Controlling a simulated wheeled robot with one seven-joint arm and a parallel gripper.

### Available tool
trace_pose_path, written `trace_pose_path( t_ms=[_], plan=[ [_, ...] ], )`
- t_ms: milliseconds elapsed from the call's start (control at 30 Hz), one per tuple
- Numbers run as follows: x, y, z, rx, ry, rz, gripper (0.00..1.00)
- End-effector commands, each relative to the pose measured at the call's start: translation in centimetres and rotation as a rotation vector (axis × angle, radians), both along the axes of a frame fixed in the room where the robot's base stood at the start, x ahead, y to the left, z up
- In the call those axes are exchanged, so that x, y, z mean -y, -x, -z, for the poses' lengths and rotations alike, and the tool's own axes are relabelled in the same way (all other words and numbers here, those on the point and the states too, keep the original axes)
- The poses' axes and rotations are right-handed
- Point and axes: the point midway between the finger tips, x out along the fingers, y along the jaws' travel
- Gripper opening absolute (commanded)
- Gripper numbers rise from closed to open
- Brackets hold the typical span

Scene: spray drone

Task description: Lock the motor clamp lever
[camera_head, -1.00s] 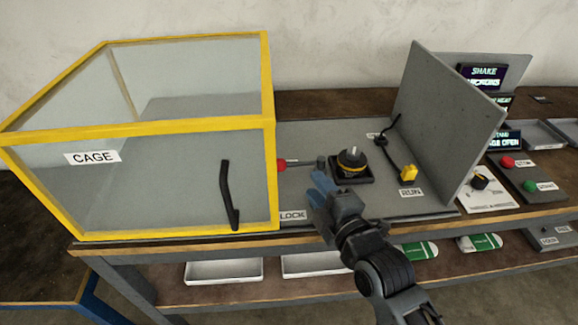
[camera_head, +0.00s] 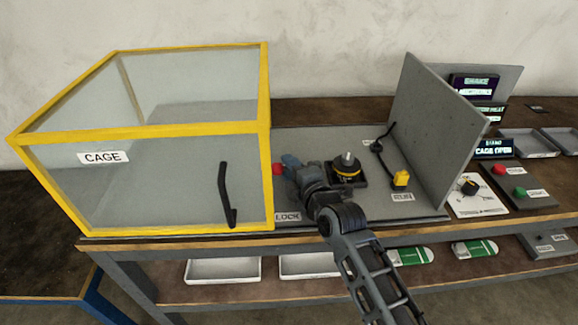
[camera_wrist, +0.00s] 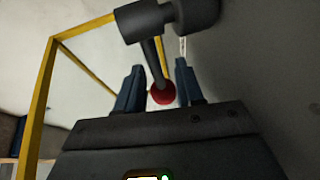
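The clamp lever's red knob (camera_head: 277,169) shows at the cage's right edge in the head view. My gripper covers most of the lever's dark rod there. In the wrist view the lever (camera_wrist: 153,60) hangs from a dark cylindrical pivot (camera_wrist: 188,16), and its red knob (camera_wrist: 162,93) is between my two blue fingers. My gripper (camera_wrist: 160,88) is open, with visible gaps on both sides of the knob. In the head view my gripper (camera_head: 291,161) is left of the motor (camera_head: 347,163), low over the bench plate. The LOCK label (camera_head: 287,217) is in front of the lever.
The yellow-framed clear cage (camera_head: 150,135) with a black handle (camera_head: 225,195) stands close on the left. A grey upright panel (camera_head: 435,135) stands right of the motor. A yellow connector (camera_head: 401,179) lies by the RUN label. Buttons and displays are farther right.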

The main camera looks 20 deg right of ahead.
Motion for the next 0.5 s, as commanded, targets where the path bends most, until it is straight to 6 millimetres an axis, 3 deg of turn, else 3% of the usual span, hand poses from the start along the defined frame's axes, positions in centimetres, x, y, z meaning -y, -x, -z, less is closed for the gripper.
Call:
trace_pose_path(
  t_ms=[367, 500],
  plan=[
    [-0.05, -0.74, 0.14, 0.001, -0.001, 0.0, 0.37],
    [-0.06, -0.73, 0.12, 0.001, -0.001, 0.0, 0.26]
  ],
)
